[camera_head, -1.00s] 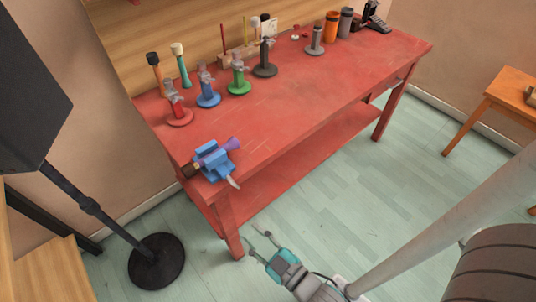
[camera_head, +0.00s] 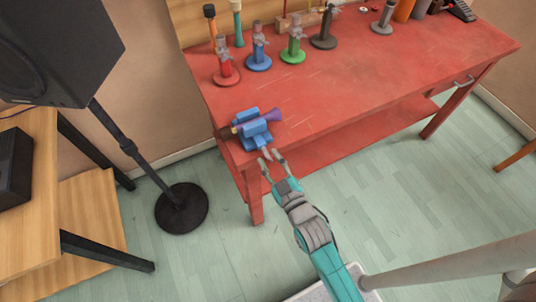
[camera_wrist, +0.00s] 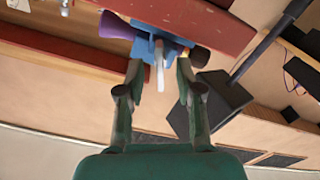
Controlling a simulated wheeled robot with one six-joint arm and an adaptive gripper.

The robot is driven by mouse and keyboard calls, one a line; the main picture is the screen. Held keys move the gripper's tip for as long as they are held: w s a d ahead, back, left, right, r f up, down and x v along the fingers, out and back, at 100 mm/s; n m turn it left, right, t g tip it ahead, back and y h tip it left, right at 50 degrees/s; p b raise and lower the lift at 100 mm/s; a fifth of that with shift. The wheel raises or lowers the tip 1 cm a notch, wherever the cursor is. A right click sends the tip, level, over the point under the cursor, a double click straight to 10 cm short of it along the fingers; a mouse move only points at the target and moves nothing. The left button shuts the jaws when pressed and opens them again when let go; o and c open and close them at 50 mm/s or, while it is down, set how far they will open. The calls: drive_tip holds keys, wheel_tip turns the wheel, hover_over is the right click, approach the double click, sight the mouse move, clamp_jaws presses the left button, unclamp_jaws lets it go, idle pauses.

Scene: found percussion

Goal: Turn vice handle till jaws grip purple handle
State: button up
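A blue vice (camera_head: 253,142) sits at the near left corner of the red bench; it also shows in the wrist view (camera_wrist: 146,45). A tool with a flared purple handle (camera_head: 272,115) lies across the vice between its jaws; the purple end shows at left in the wrist view (camera_wrist: 114,26). I cannot tell whether the jaws touch it. The pale vice handle (camera_wrist: 160,66) sticks out from the vice front toward me. My gripper (camera_head: 271,160) is open, its fingers (camera_wrist: 159,70) on either side of the vice handle, with gaps visible and nothing held.
The red bench (camera_head: 350,95) carries several small coloured stands along its back, including a red one (camera_head: 226,72) and a green one (camera_head: 293,52). A black speaker (camera_head: 60,45) on a round-based stand is at left. The floor before the bench is clear.

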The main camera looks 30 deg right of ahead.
drive_tip(key=shift+w, duration=1)
clamp_jaws()
drive_tip(key=shift+m, duration=0.7)
unclamp_jaws()
drive_tip(key=shift+s, duration=0.1)
drive_tip(key=s, duration=1.2)
